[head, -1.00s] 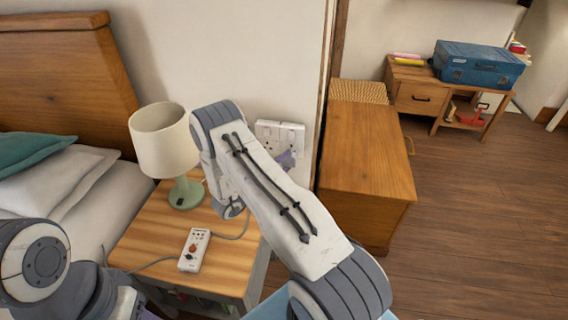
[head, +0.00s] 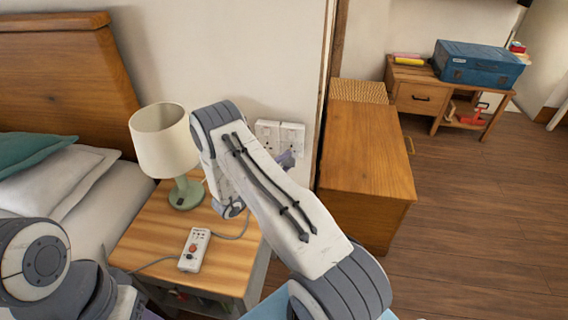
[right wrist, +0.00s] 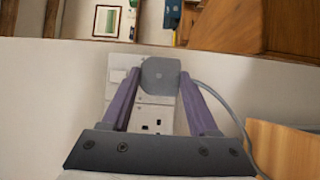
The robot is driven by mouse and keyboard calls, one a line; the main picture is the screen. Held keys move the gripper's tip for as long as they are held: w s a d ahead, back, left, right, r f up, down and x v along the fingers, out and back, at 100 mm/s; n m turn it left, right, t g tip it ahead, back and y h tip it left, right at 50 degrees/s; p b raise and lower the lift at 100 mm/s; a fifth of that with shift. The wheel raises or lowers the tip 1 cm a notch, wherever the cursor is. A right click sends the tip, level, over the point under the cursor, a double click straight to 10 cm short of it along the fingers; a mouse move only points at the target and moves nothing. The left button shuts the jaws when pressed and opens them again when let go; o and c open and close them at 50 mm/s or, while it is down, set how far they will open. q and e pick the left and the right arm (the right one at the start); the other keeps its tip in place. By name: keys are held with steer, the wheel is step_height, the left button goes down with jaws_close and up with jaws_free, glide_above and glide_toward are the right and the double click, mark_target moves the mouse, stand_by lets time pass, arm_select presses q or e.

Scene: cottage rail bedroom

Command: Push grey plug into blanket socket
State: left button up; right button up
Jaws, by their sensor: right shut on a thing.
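The grey plug (right wrist: 161,75) is between the purple fingers of my right gripper (right wrist: 161,85) in the right wrist view. My right gripper is shut on it, in front of the white wall socket plate (right wrist: 153,116). A grey cable runs from the plug toward the right. Whether the plug's pins are in the socket is hidden.
The nightstand (head: 150,235) holds a lamp (head: 164,142) and a white corded controller (head: 194,250). A wooden cabinet (head: 368,150) stands right of the socket. The bed pillows (head: 80,185) lie to the left. The floor at the right is clear.

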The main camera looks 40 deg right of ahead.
steer(key=shift+w+d+b, duration=0.55)
steer(key=shift+w+d, duration=0.6)
steer(key=shift+d, duration=0.2)
stand_by(0.4)
steer(key=o, duration=1.2)
steer(key=s+a, duration=0.1)
steer(key=a, duration=0.9)
steer(key=shift+s+a+b, duration=0.15)
steer(key=shift+a+b, duration=0.05)
steer(key=shift+b, duration=0.1)
